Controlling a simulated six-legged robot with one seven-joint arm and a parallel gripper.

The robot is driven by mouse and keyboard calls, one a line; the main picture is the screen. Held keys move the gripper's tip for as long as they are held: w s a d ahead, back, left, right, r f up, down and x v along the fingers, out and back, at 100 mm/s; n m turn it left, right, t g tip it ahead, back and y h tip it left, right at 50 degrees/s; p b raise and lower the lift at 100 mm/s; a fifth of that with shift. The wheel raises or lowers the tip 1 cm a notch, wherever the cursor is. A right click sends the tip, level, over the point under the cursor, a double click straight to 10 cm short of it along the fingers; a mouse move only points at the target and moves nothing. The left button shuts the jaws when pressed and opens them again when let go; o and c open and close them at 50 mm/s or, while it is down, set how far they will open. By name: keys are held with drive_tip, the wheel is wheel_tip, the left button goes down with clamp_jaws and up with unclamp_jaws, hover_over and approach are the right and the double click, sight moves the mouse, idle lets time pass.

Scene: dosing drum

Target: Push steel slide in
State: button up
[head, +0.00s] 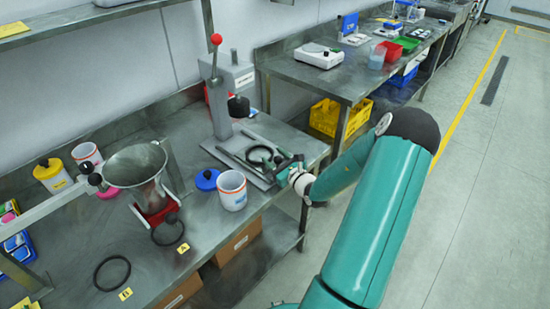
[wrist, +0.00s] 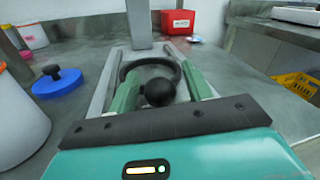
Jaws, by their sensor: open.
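The steel slide (head: 258,156) lies between two rails at the base of the lever press (head: 228,90), with a black ring on it. In the wrist view the ring (wrist: 131,66) shows beyond a round black knob (wrist: 158,92), which appears at the slide's near end. My gripper (head: 287,167) is at the front end of the rails. In the wrist view my gripper (wrist: 159,88) is open, with a green finger on each side of the knob. I cannot tell whether the fingers touch it. The slide's near edge is hidden by my gripper.
A white jar (head: 232,190) and a blue lid (head: 207,180) stand left of the press. A steel funnel (head: 135,165) on a red stand is farther left. Black rings (head: 112,272) lie by yellow tags at the bench front. A red box (wrist: 178,22) shows behind the press.

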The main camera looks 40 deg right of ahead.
drive_tip(key=s+a, duration=0.1)
drive_tip(key=s, duration=1.2)
drive_tip(key=shift+s+a, duration=0.25)
drive_tip(key=shift+s, duration=0.05)
